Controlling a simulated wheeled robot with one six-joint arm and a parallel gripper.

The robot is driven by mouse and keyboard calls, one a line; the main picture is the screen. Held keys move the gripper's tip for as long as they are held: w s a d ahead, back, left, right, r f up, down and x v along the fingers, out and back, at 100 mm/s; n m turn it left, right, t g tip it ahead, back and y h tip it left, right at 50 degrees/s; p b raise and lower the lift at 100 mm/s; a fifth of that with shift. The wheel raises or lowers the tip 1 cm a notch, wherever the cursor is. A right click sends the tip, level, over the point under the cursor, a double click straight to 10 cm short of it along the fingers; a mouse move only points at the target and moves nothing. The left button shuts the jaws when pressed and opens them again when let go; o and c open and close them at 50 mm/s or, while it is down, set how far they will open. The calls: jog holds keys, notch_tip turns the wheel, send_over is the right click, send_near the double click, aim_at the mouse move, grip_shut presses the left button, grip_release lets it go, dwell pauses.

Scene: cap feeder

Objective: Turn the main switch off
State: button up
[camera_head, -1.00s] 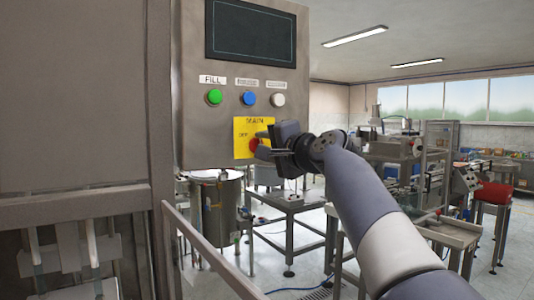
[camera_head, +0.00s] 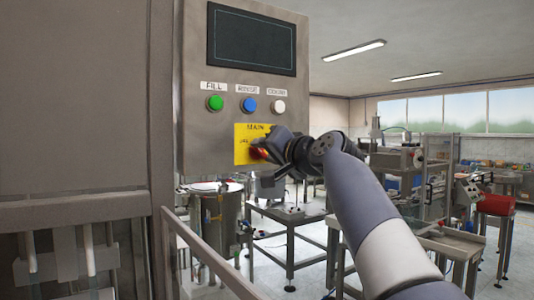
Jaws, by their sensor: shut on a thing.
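The main switch (camera_head: 257,150) is a red knob on a yellow plate (camera_head: 242,138) marked MAIN, low on the grey control panel (camera_head: 200,140). My gripper (camera_head: 266,149) reaches it from the right and is shut on the knob. The dark gripper body hides the right part of the plate and most of the knob. The knob looks tilted, but its exact setting is hard to read behind the fingers.
Green (camera_head: 215,102), blue (camera_head: 249,104) and white (camera_head: 279,106) buttons sit just above the switch, under a dark screen (camera_head: 250,38). A metal rail (camera_head: 205,255) runs below the panel. A steel drum (camera_head: 218,215) and a table (camera_head: 291,218) stand behind.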

jog(key=shift+f, duration=0.15)
jog(key=o, duration=1)
jog(key=shift+s+d, duration=0.1)
jog(key=b+v, duration=0.3)
jog(key=v, duration=0.7)
jog(key=shift+s+d, duration=0.2)
jog(key=p+x, duration=0.3)
jog(key=x, duration=0.8)
